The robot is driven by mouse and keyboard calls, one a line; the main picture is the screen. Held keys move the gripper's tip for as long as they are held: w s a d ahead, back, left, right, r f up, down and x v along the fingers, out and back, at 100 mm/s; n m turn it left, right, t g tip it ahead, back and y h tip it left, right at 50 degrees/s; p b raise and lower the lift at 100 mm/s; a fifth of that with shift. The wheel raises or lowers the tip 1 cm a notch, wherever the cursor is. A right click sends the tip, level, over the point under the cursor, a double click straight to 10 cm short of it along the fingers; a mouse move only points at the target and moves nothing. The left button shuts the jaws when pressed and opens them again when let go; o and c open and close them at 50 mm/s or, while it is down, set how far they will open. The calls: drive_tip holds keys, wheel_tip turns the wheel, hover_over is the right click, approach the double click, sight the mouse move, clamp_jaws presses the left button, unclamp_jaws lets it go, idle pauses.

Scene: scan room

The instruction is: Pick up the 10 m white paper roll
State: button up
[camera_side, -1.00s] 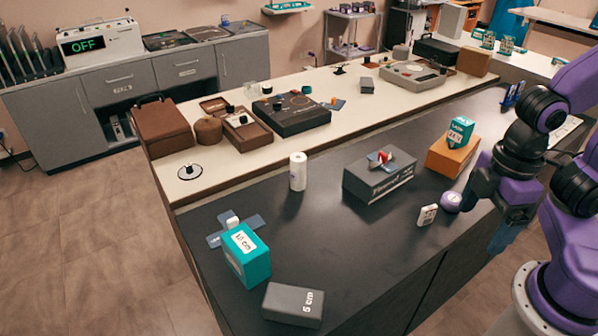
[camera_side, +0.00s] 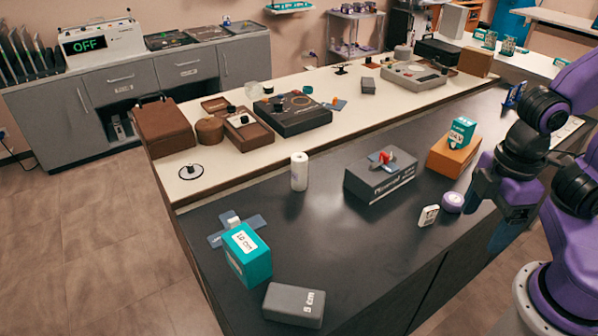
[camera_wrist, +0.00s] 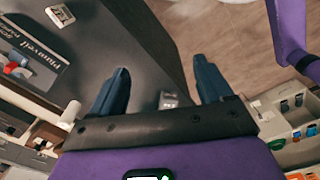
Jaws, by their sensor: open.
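The white paper roll (camera_side: 299,171) stands upright on the dark counter (camera_side: 270,208), near the edge by the raised pale bench. My gripper (camera_side: 492,212) is at the right in the side view, by the counter's front edge, well apart from the roll. Its two blue fingers are open and empty.
A grey box (camera_side: 378,182) with a small red-and-white item on top lies between roll and gripper. A small white box (camera_side: 428,216), a purple round item (camera_side: 453,202) and an orange box (camera_side: 452,160) are near the gripper. A teal box (camera_side: 248,256) and grey block (camera_side: 294,305) stand front left.

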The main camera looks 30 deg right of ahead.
drive_tip(key=shift+w, duration=0.1)
drive_tip(key=w+f+n+t+h, duration=0.35)
drive_tip(key=w+h, duration=0.25)
drive_tip(key=w, duration=0.6)
drive_tip(key=w+f+n+t+h, duration=0.35)
drive_tip(key=w+h, duration=0.25)
drive_tip(key=w, duration=0.7)
drive_tip(key=n+t+y, duration=0.5)
drive_tip(key=n+t, duration=0.4)
drive_tip(key=n, duration=0.3)
approach(304, 172)
drive_tip(key=v, duration=0.3)
drive_tip(key=shift+d+f, duration=0.1)
drive_tip(key=shift+w+f, duration=0.1)
drive_tip(key=shift+w, duration=0.05)
drive_tip(key=x, duration=1.1)
drive_tip(key=shift+w+r, duration=0.25)
drive_tip(key=shift+w, duration=0.1)
drive_tip(key=shift+a+x, duration=0.15)
drive_tip(key=shift+x, duration=1.15)
drive_tip(key=shift+a+x, duration=0.15)
drive_tip(key=shift+x, duration=1.2)
drive_tip(key=shift+w, duration=0.1)
